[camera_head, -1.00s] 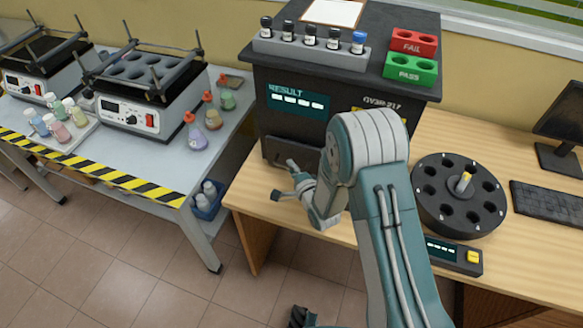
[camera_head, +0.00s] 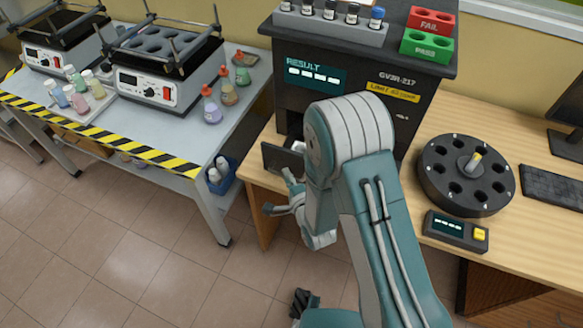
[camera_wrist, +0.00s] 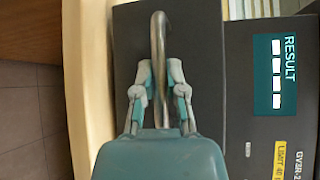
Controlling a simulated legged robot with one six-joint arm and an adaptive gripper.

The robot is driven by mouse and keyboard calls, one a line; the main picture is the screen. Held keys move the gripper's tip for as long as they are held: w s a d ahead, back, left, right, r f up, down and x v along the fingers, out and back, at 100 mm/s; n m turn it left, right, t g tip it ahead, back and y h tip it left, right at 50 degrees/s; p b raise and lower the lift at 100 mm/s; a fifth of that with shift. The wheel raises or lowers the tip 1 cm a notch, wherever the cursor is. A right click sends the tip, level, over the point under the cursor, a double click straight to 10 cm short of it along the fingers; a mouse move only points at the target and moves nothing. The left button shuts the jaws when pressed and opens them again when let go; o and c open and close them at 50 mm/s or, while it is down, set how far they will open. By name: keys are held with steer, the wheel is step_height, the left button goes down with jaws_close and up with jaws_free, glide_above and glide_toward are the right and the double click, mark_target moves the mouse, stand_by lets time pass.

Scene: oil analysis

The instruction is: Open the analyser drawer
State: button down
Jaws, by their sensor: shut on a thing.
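The dark analyser (camera_head: 412,112) stands on the wooden desk, with a lit RESULT display. Its drawer (camera_head: 279,160) sticks out partway at the lower left of the front, and a bit of pale interior shows behind the drawer front. My gripper (camera_head: 286,195) is in front of the drawer, partly hidden by my arm. In the wrist view my gripper (camera_wrist: 159,88) is shut on the curved metal handle (camera_wrist: 158,45), one finger on each side, against the dark drawer front (camera_wrist: 127,60). The right part of the drawer is hidden behind my arm in the head view.
A rack (camera_head: 318,26) of small bottles and red (camera_head: 430,21) and green (camera_head: 427,47) holders sit on the analyser. A round black carousel (camera_head: 466,176) and a small control box (camera_head: 456,231) are to the right. A lab bench (camera_head: 130,120) stands left; the floor in front is clear.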

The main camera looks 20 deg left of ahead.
steer(key=shift+s+f, duration=0.1)
steer(key=shift+f, duration=0.15)
steer(key=c, duration=0.7)
jaws_free()
steer(key=shift+a, duration=0.1)
steer(key=shift+r, duration=0.1)
steer(key=v, duration=0.7)
